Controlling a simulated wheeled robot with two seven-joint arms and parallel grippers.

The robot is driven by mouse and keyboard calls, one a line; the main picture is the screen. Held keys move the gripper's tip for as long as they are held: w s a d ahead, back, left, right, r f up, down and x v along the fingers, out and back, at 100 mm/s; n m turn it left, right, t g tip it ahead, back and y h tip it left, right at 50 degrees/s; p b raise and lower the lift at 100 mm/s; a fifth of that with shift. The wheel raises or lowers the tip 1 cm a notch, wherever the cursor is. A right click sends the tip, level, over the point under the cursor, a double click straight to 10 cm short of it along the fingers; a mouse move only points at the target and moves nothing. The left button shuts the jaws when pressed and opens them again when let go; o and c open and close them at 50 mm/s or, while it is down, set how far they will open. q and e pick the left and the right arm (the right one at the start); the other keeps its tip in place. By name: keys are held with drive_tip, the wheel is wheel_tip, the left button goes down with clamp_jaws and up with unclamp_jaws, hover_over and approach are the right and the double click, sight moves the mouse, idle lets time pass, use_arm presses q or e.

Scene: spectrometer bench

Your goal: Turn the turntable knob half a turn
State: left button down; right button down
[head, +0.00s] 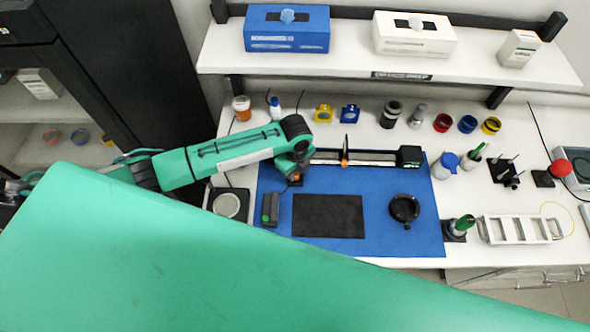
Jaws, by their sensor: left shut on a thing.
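My left arm reaches in from the left, and my left gripper (296,179) points down at the left end of the black and silver rail (370,157) on the blue mat (270,240). It is shut on a small dark thing, mostly hidden under the wrist. An orange spot shows there; I cannot tell whether this is the turntable knob. A round black piece (404,208) with a small stub at its lower edge lies on the mat's right part, apart from the gripper. My right gripper is not in view.
A dark plate (328,216) and a small dark box with a green button (270,209) lie on the mat. An orange-based holder (345,157) stands on the rail. Bottles, coloured rings and a silver rack (518,229) surround the mat. A shelf (360,58) runs behind.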

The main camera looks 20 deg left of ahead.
sight(296, 174)
use_arm(q)
drive_tip(key=c, duration=1.2)
unclamp_jaws()
drive_tip(key=shift+s+d, duration=0.1)
drive_tip(key=shift+r, duration=0.55)
wheel_tip(296, 174, up, 13)
drive_tip(key=shift+f, duration=0.15)
